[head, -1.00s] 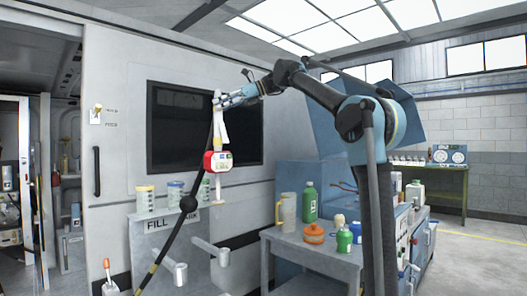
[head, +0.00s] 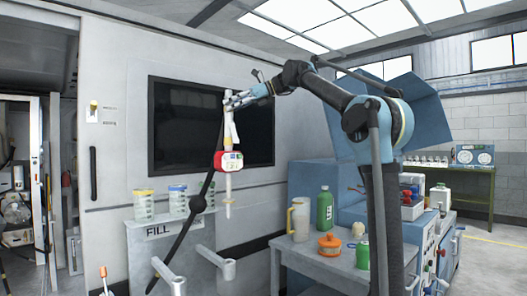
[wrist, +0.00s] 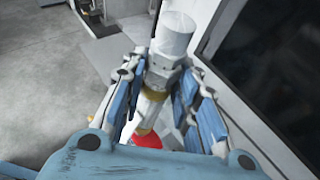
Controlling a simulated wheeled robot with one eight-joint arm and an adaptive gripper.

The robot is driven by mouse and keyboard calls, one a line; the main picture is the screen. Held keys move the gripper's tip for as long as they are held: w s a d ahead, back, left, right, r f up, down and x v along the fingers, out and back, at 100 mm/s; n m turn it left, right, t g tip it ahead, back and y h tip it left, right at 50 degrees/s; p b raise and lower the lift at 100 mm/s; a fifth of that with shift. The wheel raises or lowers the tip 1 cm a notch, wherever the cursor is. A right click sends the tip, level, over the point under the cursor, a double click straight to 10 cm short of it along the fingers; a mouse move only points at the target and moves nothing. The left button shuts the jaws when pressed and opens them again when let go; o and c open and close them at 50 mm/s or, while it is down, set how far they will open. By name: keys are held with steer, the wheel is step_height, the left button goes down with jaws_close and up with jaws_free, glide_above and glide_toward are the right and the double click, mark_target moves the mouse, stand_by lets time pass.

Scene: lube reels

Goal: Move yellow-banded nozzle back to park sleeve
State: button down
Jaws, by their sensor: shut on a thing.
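My gripper (head: 232,100) is shut on the upper white handle of the nozzle (head: 229,161), which hangs nearly upright, tip down. It has a red meter body with a white face and a thin pale tube below. In the wrist view, the nozzle's white top (wrist: 174,36) stands between my fingers (wrist: 165,100), with a yellow band and some red below. Two grey open-topped sleeves stick out on arms below the FILL panel: a left sleeve (head: 178,287) and a right sleeve (head: 229,271). The nozzle tip hangs apart from the right sleeve, above it in the picture. No band colour shows on either sleeve.
A black hose (head: 180,240) with a ball runs down left of the nozzle. Clear jugs (head: 178,200) stand on the ledge above FILL. A grey bench (head: 330,262) at right holds a green bottle (head: 324,210), a beige jug (head: 299,219) and an orange pot (head: 329,245).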

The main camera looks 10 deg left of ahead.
glide_toward(232, 151)
steer(key=d+f, duration=0.1)
steer(key=d, duration=0.1)
steer(key=d+f, duration=0.1)
steer(key=shift+s+d+f, duration=0.2)
steer(key=shift+d, duration=0.2)
steer(key=shift+a+r, duration=0.2)
steer(key=shift+a, duration=2)
steer(key=shift+a+r, duration=0.2)
steer(key=shift+a, duration=1.95)
steer(key=shift+a+r, duration=0.2)
steer(key=shift+a, duration=2.15)
steer(key=shift+f, duration=0.6)
